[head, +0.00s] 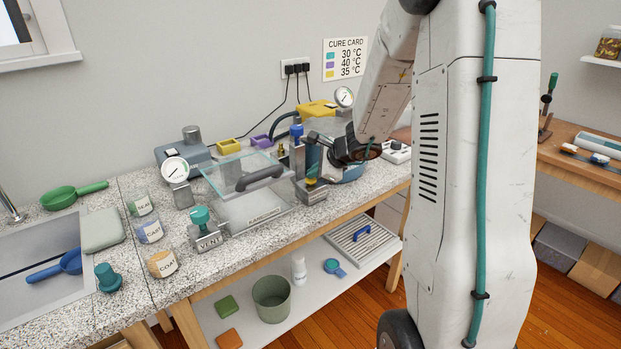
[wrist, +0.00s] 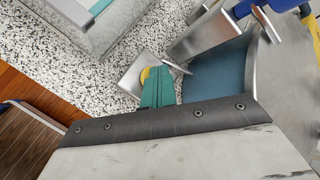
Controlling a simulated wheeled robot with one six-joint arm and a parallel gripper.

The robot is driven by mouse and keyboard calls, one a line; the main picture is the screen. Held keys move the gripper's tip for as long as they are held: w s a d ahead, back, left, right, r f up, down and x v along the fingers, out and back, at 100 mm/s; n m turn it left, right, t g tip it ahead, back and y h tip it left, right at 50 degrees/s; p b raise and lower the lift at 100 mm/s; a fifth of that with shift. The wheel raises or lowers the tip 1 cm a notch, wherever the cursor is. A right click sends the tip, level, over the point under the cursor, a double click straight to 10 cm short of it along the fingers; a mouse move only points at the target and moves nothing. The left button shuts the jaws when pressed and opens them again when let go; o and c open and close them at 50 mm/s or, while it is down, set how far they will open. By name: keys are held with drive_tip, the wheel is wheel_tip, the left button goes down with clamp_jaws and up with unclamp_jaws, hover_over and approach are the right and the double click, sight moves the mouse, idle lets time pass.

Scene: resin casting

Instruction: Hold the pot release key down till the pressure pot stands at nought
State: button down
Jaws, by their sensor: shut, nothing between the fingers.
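The pot release key (head: 310,183) is a small yellow key on a grey metal block, at the front of the bench beside the pressure pot (head: 353,172). In the wrist view a yellow edge of the key (wrist: 145,75) shows beside my fingertips, the rest hidden under them. My gripper (head: 322,179) is shut and empty, its teal fingers (wrist: 160,86) pointing down at the key. I cannot tell whether they press it or hover just above. The blue pot is partly hidden by my arm. Its round gauge (head: 344,96) shows behind; its needle is too small to read.
Left of the key stands a clear-lidded chamber (head: 250,185) with a dark handle and its own gauge (head: 175,169). A VENT block (head: 206,238) with a teal knob stands in front. A metal clamp (wrist: 205,35) is close to my fingers. Labelled jars (head: 150,231) stand further left.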

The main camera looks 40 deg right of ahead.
sight(314, 180)
drive_tip(key=shift+r, duration=0.95)
drive_tip(key=shift+r, duration=2.5)
